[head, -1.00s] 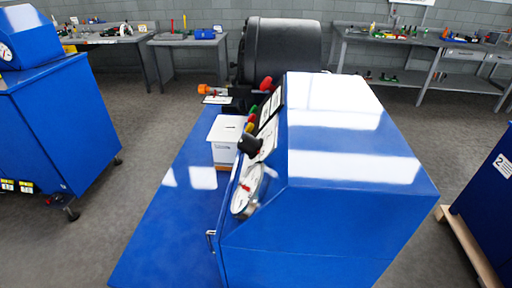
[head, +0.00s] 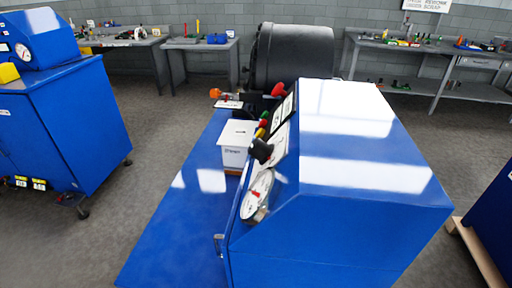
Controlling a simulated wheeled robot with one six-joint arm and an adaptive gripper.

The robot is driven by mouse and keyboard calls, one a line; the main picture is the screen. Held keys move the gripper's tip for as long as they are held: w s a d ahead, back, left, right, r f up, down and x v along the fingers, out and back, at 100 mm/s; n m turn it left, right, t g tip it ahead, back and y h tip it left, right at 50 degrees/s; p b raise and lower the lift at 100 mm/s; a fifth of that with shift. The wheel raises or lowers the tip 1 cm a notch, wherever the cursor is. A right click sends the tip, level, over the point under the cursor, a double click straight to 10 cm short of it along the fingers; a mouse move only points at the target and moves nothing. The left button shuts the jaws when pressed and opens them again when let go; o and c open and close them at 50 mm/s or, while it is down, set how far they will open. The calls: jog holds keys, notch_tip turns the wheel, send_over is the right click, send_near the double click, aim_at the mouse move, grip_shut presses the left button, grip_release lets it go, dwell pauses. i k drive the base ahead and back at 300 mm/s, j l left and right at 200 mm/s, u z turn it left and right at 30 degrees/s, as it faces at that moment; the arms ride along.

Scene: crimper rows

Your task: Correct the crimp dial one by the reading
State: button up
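A blue crimper cabinet (head: 340,215) stands at the centre right, seen from its side. Its sloped front panel faces left and shows at a steep angle. A round white dial gauge (head: 257,195) sits low on the panel; its reading cannot be made out from here. A black knob (head: 261,150) sticks out above the gauge. Red, green and yellow controls and a red mushroom button (head: 278,89) are higher up the panel. My gripper is not in view. No number naming this machine as one shows in this view.
A white box (head: 236,143) stands on the machine's blue deck (head: 170,225). A second blue machine with a gauge (head: 22,52) is at the left. A blue unit on a pallet (head: 478,255) is at the right. Grey floor (head: 140,120) lies open between the machines; workbenches line the wall.

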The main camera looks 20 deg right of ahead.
aim_at(258, 149)
jog(key=k+l+u, duration=0.1)
jog(key=u, duration=0.55)
jog(key=i+j+u, duration=0.45)
jog(key=j, duration=0.25)
jog(key=i, duration=0.1)
